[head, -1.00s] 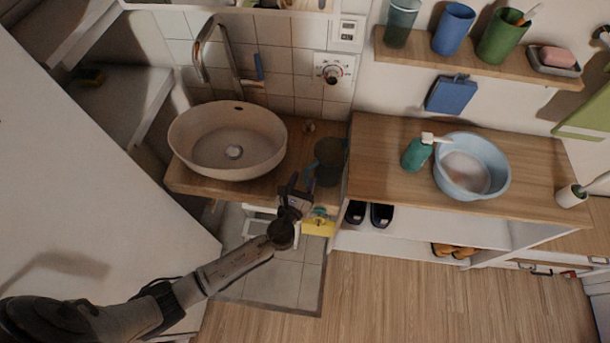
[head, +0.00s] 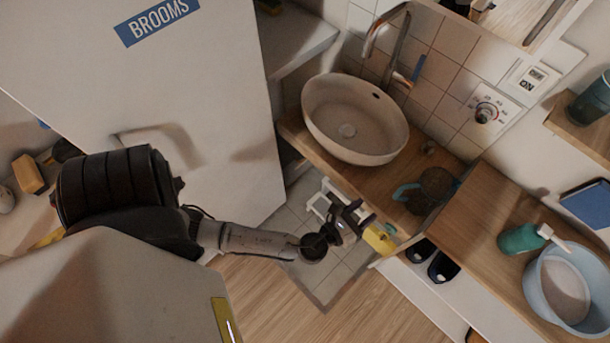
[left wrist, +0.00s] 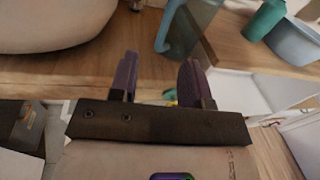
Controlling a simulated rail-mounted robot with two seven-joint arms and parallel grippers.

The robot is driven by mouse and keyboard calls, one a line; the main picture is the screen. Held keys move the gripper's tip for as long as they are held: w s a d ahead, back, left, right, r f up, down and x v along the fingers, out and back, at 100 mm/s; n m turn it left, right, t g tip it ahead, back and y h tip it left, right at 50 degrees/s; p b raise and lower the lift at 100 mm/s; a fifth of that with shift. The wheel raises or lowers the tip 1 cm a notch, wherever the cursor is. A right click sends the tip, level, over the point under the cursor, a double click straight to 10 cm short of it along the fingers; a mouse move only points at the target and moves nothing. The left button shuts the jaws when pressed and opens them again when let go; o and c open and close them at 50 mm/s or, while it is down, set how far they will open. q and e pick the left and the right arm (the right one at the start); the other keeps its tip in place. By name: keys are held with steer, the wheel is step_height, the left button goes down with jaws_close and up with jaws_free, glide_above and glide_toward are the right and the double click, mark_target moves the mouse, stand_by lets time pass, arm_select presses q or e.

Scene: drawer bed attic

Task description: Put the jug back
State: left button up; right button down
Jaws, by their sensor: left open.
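The jug (head: 436,190), dark and see-through with a blue handle, stands upright on the wooden counter to the right of the basin. It also shows in the left wrist view (left wrist: 192,28), cut off by the top edge, with its handle towards the left. My left gripper (head: 360,210) is in front of the counter edge, to the lower left of the jug and apart from it. In the left wrist view the two purple fingers (left wrist: 158,78) are spread with nothing between them. My right gripper is not in view.
The oval basin (head: 354,122) and tap (head: 384,38) are left of the jug. On the right counter stand a green pump bottle (head: 522,238) and a blue washbasin (head: 570,285). A white door marked BROOMS (head: 150,110) is at left. Dark shoes (head: 432,260) sit below the counter.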

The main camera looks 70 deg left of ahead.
arm_select(q)
steer(key=s+a+f+n+g+y, duration=0.15)
steer(key=s+a+n+g, duration=0.5)
steer(key=n, duration=1.15)
steer(key=s+d+n+g+h, duration=0.2)
steer(key=s+n+g, duration=0.1)
steer(key=s+n, duration=0.3)
steer(key=s+d+r+n+g+h, duration=0.1)
steer(key=s+d+n+g+h, duration=0.1)
steer(key=s+n, duration=0.4)
steer(key=shift+d+n+g+h, duration=0.25)
steer(key=shift+g+h, duration=0.5)
steer(key=shift+g, duration=0.4)
steer(key=shift+s+a+r, duration=0.1)
steer(key=shift+s+a, duration=0.05)
